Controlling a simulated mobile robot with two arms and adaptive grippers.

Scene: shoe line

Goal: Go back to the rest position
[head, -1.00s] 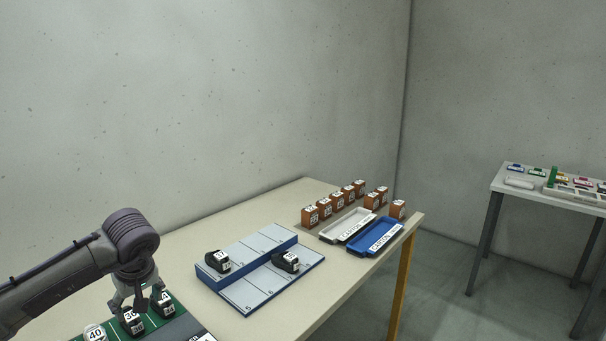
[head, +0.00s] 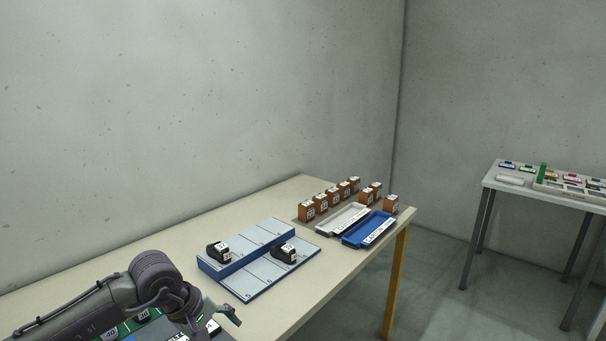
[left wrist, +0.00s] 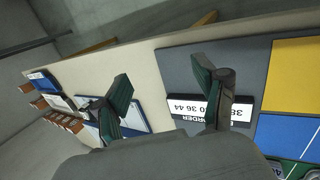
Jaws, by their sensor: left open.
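My left gripper (head: 222,318) is in the lower left of the head view, above the near end of the table. In the left wrist view its two fingers (left wrist: 168,97) are spread apart with nothing between them. Behind one finger lies a dark board with a white order label (left wrist: 186,106). My right gripper is in neither view.
On the table (head: 290,301) a blue-grey rack (head: 240,287) holds two black shoes. Farther back are a white tray (head: 332,219), a blue tray (head: 362,238) and several orange boxes (head: 322,203). A second table (head: 490,184) with small items stands at the right.

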